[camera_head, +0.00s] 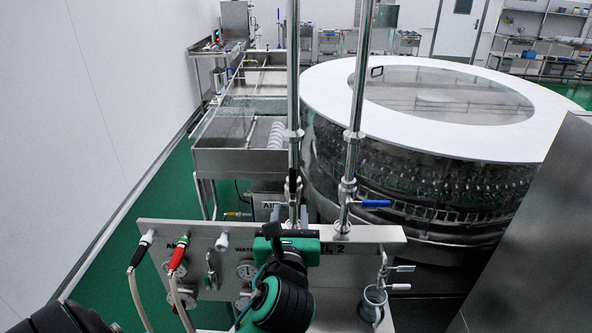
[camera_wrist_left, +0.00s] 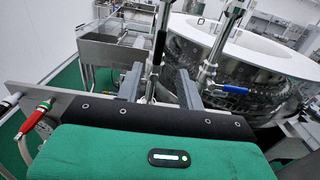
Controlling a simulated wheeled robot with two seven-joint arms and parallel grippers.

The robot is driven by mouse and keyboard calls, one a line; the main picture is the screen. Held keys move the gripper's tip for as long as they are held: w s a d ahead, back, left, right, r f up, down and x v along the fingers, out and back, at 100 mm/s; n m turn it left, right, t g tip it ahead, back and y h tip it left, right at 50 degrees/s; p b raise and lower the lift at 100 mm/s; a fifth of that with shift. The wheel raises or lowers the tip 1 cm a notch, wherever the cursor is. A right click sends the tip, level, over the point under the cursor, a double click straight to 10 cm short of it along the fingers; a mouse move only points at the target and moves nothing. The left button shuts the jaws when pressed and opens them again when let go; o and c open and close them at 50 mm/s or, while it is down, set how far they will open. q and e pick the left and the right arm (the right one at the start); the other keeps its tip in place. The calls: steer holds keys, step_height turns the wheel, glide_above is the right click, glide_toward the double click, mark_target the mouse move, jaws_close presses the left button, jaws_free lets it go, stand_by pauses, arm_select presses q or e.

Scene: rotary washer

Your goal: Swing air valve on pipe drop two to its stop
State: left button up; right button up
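Two upright steel pipes rise behind the panel. The left pipe (camera_head: 293,80) carries a valve with a black handle (camera_head: 292,184) that stands upright along the pipe. The right pipe (camera_head: 359,90) carries a valve with a blue handle (camera_head: 372,203) pointing right, roughly level. My left gripper (camera_head: 288,217) is in front of the left pipe, just below the black handle. In the left wrist view its grey fingers (camera_wrist_left: 160,80) are spread, with the left pipe and the black handle (camera_wrist_left: 159,46) between them, farther off. Contact is not visible. The blue handle (camera_wrist_left: 231,90) lies right of the fingers. My right gripper is not seen.
A steel panel (camera_head: 205,236) with gauges, a red-handled hose fitting (camera_head: 178,255) and other hoses stands below the pipes, partly hidden by my left gripper. A large round washer (camera_head: 325,95) fills the back right. A steel cabinet (camera_head: 545,225) stands at right. Green floor shows at left.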

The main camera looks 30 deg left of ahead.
mark_target(293, 177)
arm_select(q)
steer(key=x, duration=0.4)
steer(key=p+x, duration=0.1)
steer(key=x, duration=0.3)
steer(key=p+x, duration=0.1)
steer(key=x, duration=0.3)
steer(key=shift+w+a+r, duration=0.15)
steer(key=shift+w+r, duration=0.05)
steer(key=shift+r, duration=0.1)
steer(key=shift+w+a+f, duration=0.1)
steer(key=shift+w+a, duration=0.2)
steer(key=shift+w, duration=0.15)
jaws_close()
